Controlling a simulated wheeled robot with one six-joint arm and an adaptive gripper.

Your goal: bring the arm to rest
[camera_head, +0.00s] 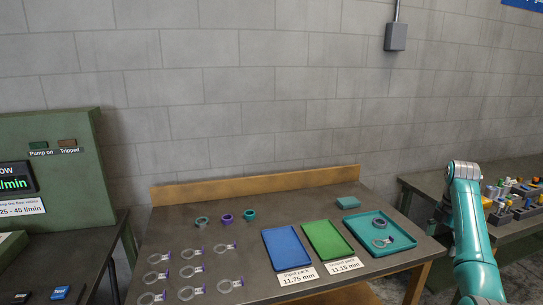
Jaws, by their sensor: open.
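My arm shows at the right as a teal link with a grey joint at its top, raised in front of the gap between two tables. My gripper is not visible in this view. The workbench (185,236) stands in the middle, and the arm is at its right end. A teal tray (345,237) on the bench's right side holds a ring-shaped part (381,242) and another round part behind it.
Several tagged rings (189,271) lie front left, with three short collars (226,218) behind. A teal block (348,202) sits at the back. A cluttered table (510,230) stands right, a green pump panel (70,165) left.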

